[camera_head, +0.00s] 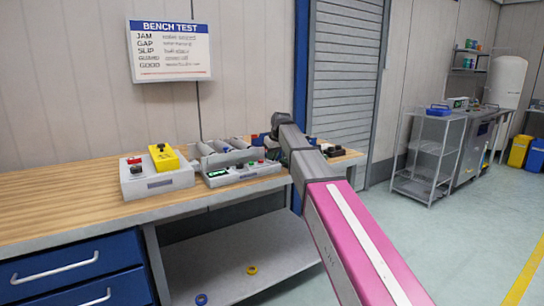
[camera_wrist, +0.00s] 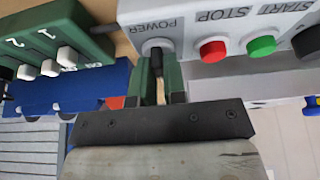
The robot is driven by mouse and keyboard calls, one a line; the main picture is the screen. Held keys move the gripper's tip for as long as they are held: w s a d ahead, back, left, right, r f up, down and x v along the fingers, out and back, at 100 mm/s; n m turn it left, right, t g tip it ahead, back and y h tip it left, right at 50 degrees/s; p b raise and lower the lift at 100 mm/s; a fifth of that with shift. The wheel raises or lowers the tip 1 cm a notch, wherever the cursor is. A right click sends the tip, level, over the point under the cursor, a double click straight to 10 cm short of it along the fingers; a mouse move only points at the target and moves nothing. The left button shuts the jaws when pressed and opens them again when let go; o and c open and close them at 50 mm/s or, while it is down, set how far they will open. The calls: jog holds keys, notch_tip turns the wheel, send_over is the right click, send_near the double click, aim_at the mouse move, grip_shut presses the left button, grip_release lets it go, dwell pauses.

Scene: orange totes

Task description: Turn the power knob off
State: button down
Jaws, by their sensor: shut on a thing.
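The power knob (camera_wrist: 157,52) is black and sits on a light grey control panel (camera_wrist: 190,15) under the label POWER in the wrist view. My gripper (camera_wrist: 158,72) has its two green fingers closed on the knob, one at each side. The fingers hide part of the knob, so its exact setting is hard to read. In the head view, my arm reaches to the bench, and its dark wrist end stands by the grey roller unit (camera_head: 214,152). My fingers and the knob cannot be made out there.
Beside the knob are a red STOP button (camera_wrist: 212,50), a green START button (camera_wrist: 261,46) and a black dial (camera_wrist: 307,43). A green box with white switches (camera_wrist: 50,40) is at left. A grey box with a yellow block (camera_head: 164,158) stands on the wooden bench (camera_head: 60,205).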

jog(key=n+g+y, duration=0.1)
jog(key=n, duration=0.3)
jog(key=shift+w+n, duration=0.1)
jog(key=shift+n, duration=0.2)
jog(key=shift+n+g+y, duration=0.4)
jog(key=shift+n+g, duration=0.4)
jog(key=shift+n, duration=1.1)
jog(key=c, duration=1.2)
grip_release()
jog(key=shift+d+r, duration=0.1)
jog(key=v, duration=1)
jog(key=shift+w+d+r, duration=0.1)
jog(key=shift+d+r, duration=0.05)
jog(key=shift+r, duration=0.15)
